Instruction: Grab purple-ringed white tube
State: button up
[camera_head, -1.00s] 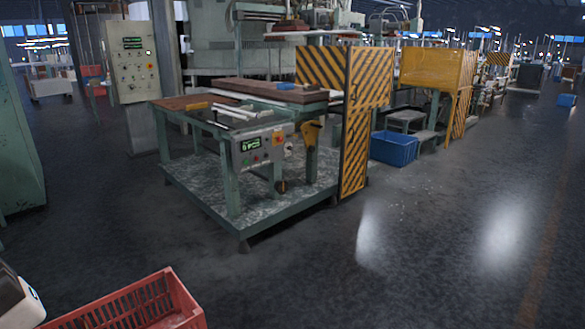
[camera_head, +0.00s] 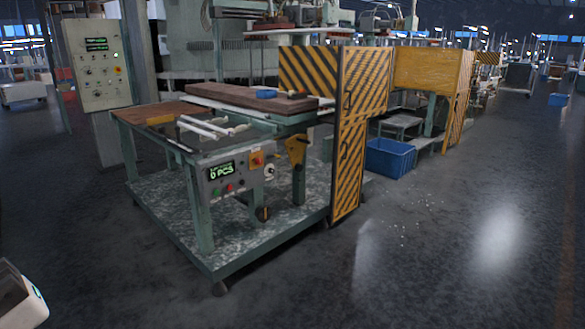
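Several thin white tubes (camera_head: 203,128) lie on the green-framed work table (camera_head: 195,165), near the middle of its top. They are too small here to make out a purple ring on any of them. A white part of my own body (camera_head: 18,300) shows at the lower left corner. My gripper's fingers are not in view.
The table stands on a metal platform (camera_head: 240,240) with a raised edge. A control cabinet (camera_head: 97,65) is behind it at left. Striped yellow-black panels (camera_head: 360,130) stand at its right side, with a blue crate (camera_head: 390,157) beyond. The floor in front is clear.

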aim_at(230, 133)
jog(key=i+j+z, duration=0.15)
jog(key=i+z, duration=0.25)
jog(key=i, duration=0.8)
jog(key=i+l+u, duration=0.1)
jog(key=i+u, duration=0.25)
jog(key=i, duration=0.15)
jog(key=i+l+u, duration=0.3)
jog(key=i, duration=0.2)
jog(key=i+u, duration=0.3)
jog(key=u, duration=0.15)
jog(key=i+u, duration=0.3)
jog(key=u, duration=0.15)
jog(key=i+l, duration=0.6)
jog(key=l, duration=0.2)
jog(key=i+l+u, duration=0.4)
jog(key=l+u, duration=0.15)
jog(key=l, duration=0.15)
jog(key=u, duration=0.7)
jog(key=i+l, duration=0.2)
jog(key=l, duration=0.15)
jog(key=i+l, duration=0.4)
jog(key=l, duration=0.25)
